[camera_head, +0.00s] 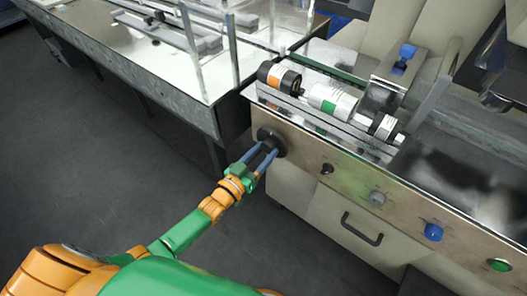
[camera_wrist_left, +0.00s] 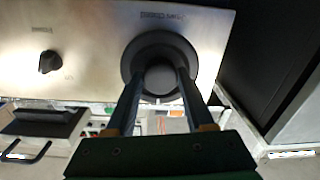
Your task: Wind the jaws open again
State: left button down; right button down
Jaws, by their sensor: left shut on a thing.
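A round black knob (camera_head: 271,141) sits at the left end of the machine's front panel (camera_head: 318,146). In the left wrist view the knob (camera_wrist_left: 159,50) has a dark outer ring and a grey middle. My left gripper (camera_head: 262,154) is at the knob, its two blue-grey fingers shut on it from either side. In the left wrist view the fingertips (camera_wrist_left: 158,80) lie against the sides of its grey middle. I cannot pick out the jaws for sure. My right gripper is not in view.
A small black knob (camera_head: 327,169), a grey button (camera_head: 377,198), a blue button (camera_head: 433,232) and a green button (camera_head: 499,265) follow along the panel. A drawer handle (camera_head: 362,229) juts out below. Rollers (camera_head: 332,101) lie above. The floor (camera_head: 90,150) at left is clear.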

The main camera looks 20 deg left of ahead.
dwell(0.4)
pick_arm(q)
jog(key=shift+c, duration=1.3)
grip_release()
jog(key=p+v, duration=0.1)
jog(key=v, duration=0.6)
